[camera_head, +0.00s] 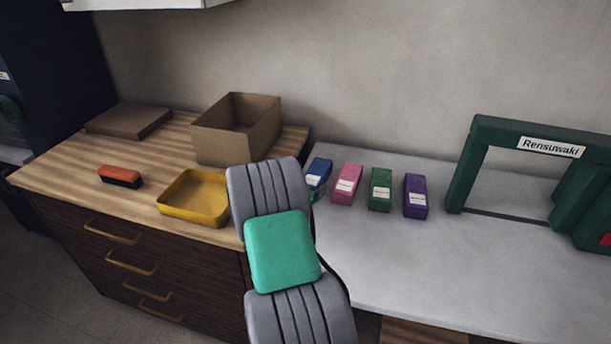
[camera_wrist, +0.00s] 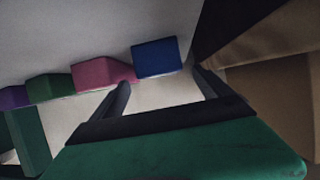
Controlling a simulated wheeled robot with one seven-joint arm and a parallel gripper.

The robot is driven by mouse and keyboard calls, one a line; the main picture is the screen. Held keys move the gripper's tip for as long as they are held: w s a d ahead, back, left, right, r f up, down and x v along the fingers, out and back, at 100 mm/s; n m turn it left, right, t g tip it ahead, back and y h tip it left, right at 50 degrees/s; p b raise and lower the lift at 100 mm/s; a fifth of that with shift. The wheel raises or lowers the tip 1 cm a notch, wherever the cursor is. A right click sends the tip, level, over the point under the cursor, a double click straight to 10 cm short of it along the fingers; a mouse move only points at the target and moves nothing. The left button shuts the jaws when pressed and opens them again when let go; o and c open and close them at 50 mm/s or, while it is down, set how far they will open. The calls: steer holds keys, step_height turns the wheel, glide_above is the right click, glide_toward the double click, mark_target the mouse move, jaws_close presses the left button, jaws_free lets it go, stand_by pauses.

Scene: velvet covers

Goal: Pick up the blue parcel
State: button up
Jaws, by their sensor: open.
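The blue parcel (camera_head: 318,174) stands at the left end of a row of parcels on the light grey counter, partly hidden behind my arm in the head view. In the wrist view the blue parcel (camera_wrist: 157,58) lies ahead of my gripper (camera_wrist: 160,88), roughly between the two fingers and beyond their tips. The fingers are apart with nothing between them. In the head view my arm hides most of the gripper.
Pink (camera_head: 347,184), green (camera_head: 380,189) and purple (camera_head: 416,196) parcels stand right of the blue one. An open cardboard box (camera_head: 222,145) and a yellow tray (camera_head: 180,212) are on the wooden counter at left. A green frame (camera_head: 480,150) stands at right.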

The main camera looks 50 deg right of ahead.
mark_target(312, 178)
steer(key=x, duration=0.3)
steer(key=p+x, duration=0.1)
steer(key=x, duration=0.4)
steer(key=shift+w+d+r+p, duration=0.2)
steer(key=shift+d+r+p, duration=0.1)
steer(key=shift+d, duration=0.1)
steer(key=shift+h, duration=0.3)
steer(key=c, duration=1.8)
steer(key=shift+c, duration=0.4)
steer(key=shift+r, duration=0.2)
